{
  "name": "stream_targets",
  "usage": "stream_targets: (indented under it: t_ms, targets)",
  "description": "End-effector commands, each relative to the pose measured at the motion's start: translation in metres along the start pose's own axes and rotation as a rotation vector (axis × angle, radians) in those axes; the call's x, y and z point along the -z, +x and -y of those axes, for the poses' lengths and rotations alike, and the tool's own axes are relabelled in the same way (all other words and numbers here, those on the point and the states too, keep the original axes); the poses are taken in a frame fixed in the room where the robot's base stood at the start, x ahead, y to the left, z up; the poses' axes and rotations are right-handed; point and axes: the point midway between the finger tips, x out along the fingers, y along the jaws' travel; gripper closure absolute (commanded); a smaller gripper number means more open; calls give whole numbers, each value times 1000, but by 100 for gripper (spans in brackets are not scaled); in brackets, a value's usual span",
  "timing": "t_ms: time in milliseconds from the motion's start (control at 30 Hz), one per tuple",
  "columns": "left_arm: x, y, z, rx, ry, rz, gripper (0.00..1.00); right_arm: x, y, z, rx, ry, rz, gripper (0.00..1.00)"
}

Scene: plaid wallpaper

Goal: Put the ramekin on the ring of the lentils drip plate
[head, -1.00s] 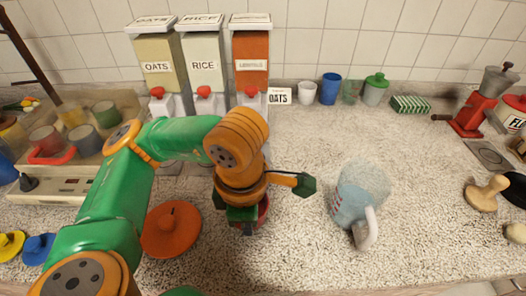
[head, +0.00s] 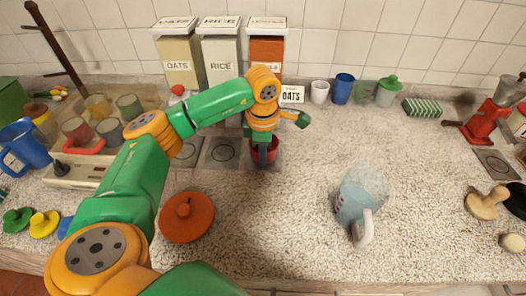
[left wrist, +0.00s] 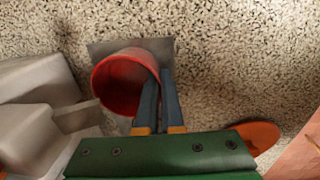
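The red ramekin (head: 273,154) is at the grey drip plate below the orange lentils dispenser (head: 267,55). My left gripper (head: 263,155) is over the ramekin. In the left wrist view the two fingers (left wrist: 160,100) are close together on the right wall of the ramekin (left wrist: 118,88), one inside and one outside. The drip plate (left wrist: 103,47) shows behind and beside the ramekin; its ring is hidden. I cannot tell whether the ramekin touches the plate. My right gripper is not in view.
Rice (head: 221,75) and oats (head: 180,70) dispensers stand to the left, their ringed drip plates (head: 222,165) bare. An orange lid (head: 187,217) lies in front. A pale blue jug (head: 358,200) stands right. An OATS card (head: 292,95) and cups line the back wall.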

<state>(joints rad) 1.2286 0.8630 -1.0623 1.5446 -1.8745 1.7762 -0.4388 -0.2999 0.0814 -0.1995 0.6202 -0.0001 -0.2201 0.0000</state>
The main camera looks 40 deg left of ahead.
Motion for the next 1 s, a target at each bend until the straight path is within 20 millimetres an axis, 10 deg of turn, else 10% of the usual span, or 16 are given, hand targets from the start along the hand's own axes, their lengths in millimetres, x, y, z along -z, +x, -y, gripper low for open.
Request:
stream_targets:
  t_ms: [233, 367, 667, 1000]
  targets:
    - [0, 5, 1, 0, -1, 1, 100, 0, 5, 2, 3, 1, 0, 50]
    - [0, 4, 1, 1, -1, 1, 66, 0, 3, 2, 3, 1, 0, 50]
    - [0, 0, 0, 1, -1, 1, 66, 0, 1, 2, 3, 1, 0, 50]
    - [-1, -67, 0, -5, 0, 6, 66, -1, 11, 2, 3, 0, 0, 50]
